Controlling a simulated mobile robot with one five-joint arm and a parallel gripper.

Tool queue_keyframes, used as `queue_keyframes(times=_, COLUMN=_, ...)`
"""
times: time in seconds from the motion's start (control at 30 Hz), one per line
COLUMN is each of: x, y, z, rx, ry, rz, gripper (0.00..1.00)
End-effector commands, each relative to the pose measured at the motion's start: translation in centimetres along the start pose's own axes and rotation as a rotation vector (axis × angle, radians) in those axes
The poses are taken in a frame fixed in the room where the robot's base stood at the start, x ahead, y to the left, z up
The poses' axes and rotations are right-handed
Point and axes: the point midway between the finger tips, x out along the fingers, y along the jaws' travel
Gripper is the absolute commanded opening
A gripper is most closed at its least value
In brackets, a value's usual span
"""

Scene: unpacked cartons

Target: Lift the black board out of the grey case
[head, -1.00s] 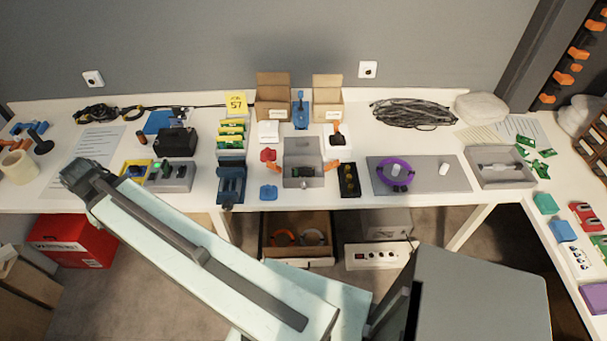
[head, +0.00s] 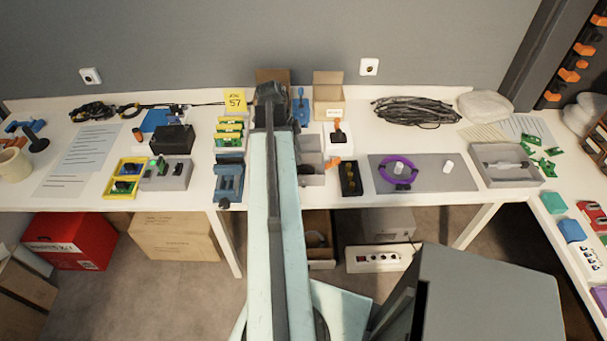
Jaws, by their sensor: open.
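The grey case (head: 313,172) stands near the middle of the table, and my arm covers its left part. Its inside is mostly hidden now, and I cannot make out the black board in it. My gripper (head: 270,92) is at the dark far end of my arm, in front of the left cardboard box and above the table, beyond and left of the case. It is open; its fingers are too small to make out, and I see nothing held.
A black block with yellowish round parts (head: 350,179) stands right of the case. An orange-topped joystick piece (head: 338,132) is behind it. A blue vise-like tool (head: 228,182) is to the left. A grey mat (head: 435,175) with a purple ring (head: 397,170) lies to the right.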

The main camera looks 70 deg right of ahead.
Motion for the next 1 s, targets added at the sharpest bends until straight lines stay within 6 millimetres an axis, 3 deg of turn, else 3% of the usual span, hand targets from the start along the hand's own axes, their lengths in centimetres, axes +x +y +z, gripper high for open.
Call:
queue_keyframes(times=0.03, x=1.2, y=0.0, z=0.2, rx=0.001, ry=0.0, rz=0.0, gripper=0.44)
queue_keyframes(times=0.27, x=1.9, y=0.0, z=0.1, rx=-0.001, ry=0.0, rz=0.0, gripper=0.44)
queue_keyframes(times=0.53, x=6.3, y=0.0, z=0.1, rx=-0.002, ry=0.0, rz=0.0, gripper=0.44)
queue_keyframes(times=0.77, x=6.2, y=0.0, z=-0.1, rx=-0.002, ry=0.0, rz=0.0, gripper=0.44)
queue_keyframes(times=0.93, x=6.1, y=0.0, z=-0.1, rx=-0.001, ry=0.0, rz=0.0, gripper=0.02)
queue_keyframes(times=1.0, x=6.2, y=0.0, z=-0.1, rx=-0.001, ry=0.0, rz=0.0, gripper=0.0)
